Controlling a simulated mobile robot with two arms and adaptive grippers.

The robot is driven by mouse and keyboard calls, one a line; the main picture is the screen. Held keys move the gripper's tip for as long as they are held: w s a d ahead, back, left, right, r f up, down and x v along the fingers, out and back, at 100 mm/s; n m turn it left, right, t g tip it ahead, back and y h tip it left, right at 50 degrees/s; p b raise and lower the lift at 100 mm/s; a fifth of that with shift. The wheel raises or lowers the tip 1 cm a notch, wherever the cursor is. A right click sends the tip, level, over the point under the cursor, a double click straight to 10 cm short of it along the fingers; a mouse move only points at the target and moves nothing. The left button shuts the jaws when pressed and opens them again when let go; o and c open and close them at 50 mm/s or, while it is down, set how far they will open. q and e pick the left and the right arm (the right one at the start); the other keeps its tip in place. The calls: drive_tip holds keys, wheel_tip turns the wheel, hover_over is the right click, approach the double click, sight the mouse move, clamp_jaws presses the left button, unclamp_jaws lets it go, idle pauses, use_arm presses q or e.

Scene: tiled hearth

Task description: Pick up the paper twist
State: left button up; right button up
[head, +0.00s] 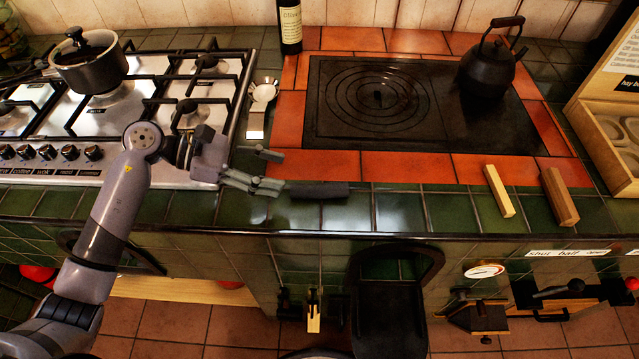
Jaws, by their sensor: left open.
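I cannot make out a clear paper twist in the head view. My left gripper (305,173) reaches in from the left over the front of the green tiled counter. Its jaws are open, with one dark finger above and a longer one lower down and to the right. Nothing shows between them. A pale wooden stick (499,191) and a browner wooden block (560,196) lie apart at the counter's front, well to the right of the gripper. My right gripper does not show.
A gas hob (195,65) with a lidded pot (92,66) is at the left. A black hotplate (378,95) bears a kettle (489,66). A wooden box (610,130) is at right.

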sight(311, 187)
use_arm(q)
drive_tip(key=shift+x, duration=1.1)
drive_tip(key=d+f, duration=0.1)
drive_tip(key=d, duration=0.1)
drive_tip(key=d+f+p, duration=0.1)
drive_tip(key=d, duration=0.1)
drive_tip(key=shift+s+f, duration=0.3)
drive_tip(key=shift+d+f, duration=0.25)
drive_tip(key=shift+d, duration=0.1)
drive_tip(key=shift+c, duration=0.6)
drive_tip(key=c, duration=0.7)
drive_tip(key=shift+c, duration=0.2)
